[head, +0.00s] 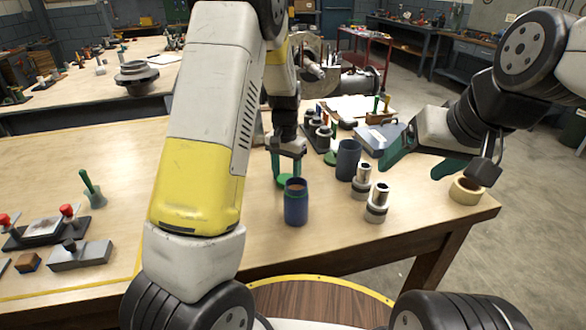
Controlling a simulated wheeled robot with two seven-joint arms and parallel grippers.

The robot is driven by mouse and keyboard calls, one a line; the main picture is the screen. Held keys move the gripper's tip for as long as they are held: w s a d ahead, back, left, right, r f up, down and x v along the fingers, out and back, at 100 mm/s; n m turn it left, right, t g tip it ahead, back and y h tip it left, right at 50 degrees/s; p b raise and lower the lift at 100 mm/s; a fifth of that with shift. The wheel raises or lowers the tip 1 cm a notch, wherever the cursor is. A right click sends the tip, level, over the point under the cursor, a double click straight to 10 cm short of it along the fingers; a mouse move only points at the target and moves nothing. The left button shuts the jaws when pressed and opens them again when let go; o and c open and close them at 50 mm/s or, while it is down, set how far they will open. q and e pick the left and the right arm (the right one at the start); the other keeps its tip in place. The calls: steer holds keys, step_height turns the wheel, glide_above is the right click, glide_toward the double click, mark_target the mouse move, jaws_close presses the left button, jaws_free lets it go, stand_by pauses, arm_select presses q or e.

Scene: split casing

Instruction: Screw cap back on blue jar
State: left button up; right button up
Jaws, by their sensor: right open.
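The blue jar (296,208) stands upright on the near part of the wooden table, with its top uncovered and something brown at the mouth. A round green piece (284,181), which looks like the cap, shows just behind the jar at my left gripper's fingertips. My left gripper (287,168) points down behind the jar. Its green fingers are apart, on either side of that piece; whether they grip it is not clear. My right gripper (424,164) is open and empty over the right part of the table, apart from the jar.
A dark blue-grey cup (348,160) and two metal cylinders (361,180) (376,203) stand right of the jar. A tape roll (466,190) lies near the right table edge. A grey block (80,255) and a green-handled tool (92,190) are at left. My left arm hides the table's middle.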

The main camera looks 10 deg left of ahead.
mark_target(286, 178)
arm_select(q)
steer(key=c, duration=0.5)
step_height(286, 178, up, 10)
stand_by(0.3)
